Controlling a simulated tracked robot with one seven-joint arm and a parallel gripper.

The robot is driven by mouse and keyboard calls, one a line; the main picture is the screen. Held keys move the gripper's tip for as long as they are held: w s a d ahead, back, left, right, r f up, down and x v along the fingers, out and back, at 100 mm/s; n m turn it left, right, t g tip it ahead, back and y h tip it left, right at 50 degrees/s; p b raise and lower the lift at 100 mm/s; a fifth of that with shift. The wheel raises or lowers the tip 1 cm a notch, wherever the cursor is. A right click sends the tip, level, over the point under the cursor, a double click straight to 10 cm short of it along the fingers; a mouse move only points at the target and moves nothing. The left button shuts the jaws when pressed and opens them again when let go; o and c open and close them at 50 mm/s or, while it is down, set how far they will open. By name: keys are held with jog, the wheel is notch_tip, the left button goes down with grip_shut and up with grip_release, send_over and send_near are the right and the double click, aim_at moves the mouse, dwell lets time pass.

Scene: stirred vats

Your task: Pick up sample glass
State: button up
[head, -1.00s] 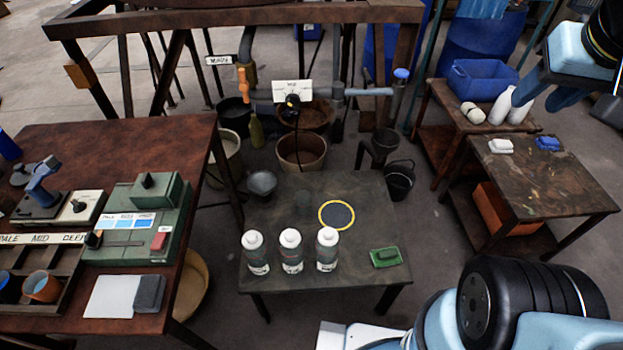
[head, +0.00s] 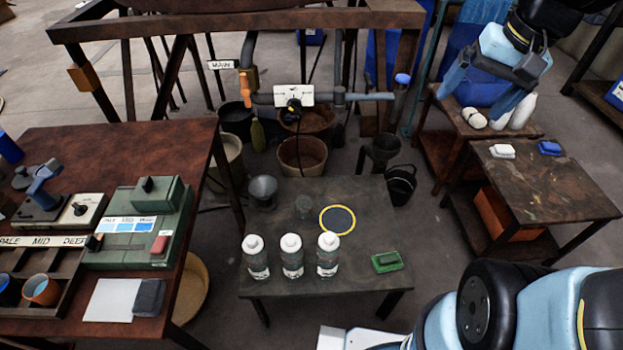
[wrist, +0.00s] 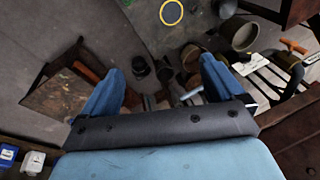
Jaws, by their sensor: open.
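A small, dim see-through glass (head: 304,207), seemingly the sample glass, stands on the low dark table (head: 230,283), left of a dark disc with a yellow rim (head: 338,219). My gripper (head: 474,108) is open and empty, in the air at the upper right, far from the glass. In the wrist view its two blue fingers (wrist: 160,77) are spread apart with nothing between them. The yellow-rimmed disc also shows at the top of the wrist view (wrist: 171,12). I cannot make out the glass there.
Three white-capped bottles (head: 292,257) stand in front of the glass. A grey funnel-like cup (head: 263,190) is at its left, a green block (head: 387,262) at front right. Pipes with a valve (head: 293,104) rise behind the table. White bottles (head: 522,111) stand near my gripper.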

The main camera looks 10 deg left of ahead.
aim_at(297, 200)
jog(key=w+a+f+m+g+y, duration=0.25)
jog(key=w+a+f, duration=0.3)
jog(key=f, duration=0.35)
jog(key=w+a+f+m+g+y, duration=0.2)
jog(key=w+a+f+y, duration=0.3)
jog(key=f, duration=0.4)
jog(key=w+a+f+m+g+y, duration=0.2)
jog(key=w+a+f+y, duration=0.1)
jog(key=w+a+f, duration=0.5)
jog(key=s+a+f+m+t+y, duration=0.1)
jog(key=f+m+t, duration=0.2)
jog(key=f, duration=0.8)
jog(key=s+a+f+m+t+y, duration=0.1)
jog(key=f+m, duration=0.5)
jog(key=f, duration=0.6)
jog(key=s+a+f+m+t+y, duration=0.1)
jog(key=f+m+t, duration=0.4)
jog(key=f, duration=0.7)
jog(key=shift+s+a+t+y, duration=0.1)
jog(key=shift+a+t+y, duration=0.15)
jog(key=shift+a+y, duration=0.4)
jog(key=x, duration=1.3)
jog(key=shift+a+f, duration=0.2)
jog(key=shift+a, duration=0.1)
jog(key=shift+c, duration=0.3)
jog(key=c, duration=1.2)
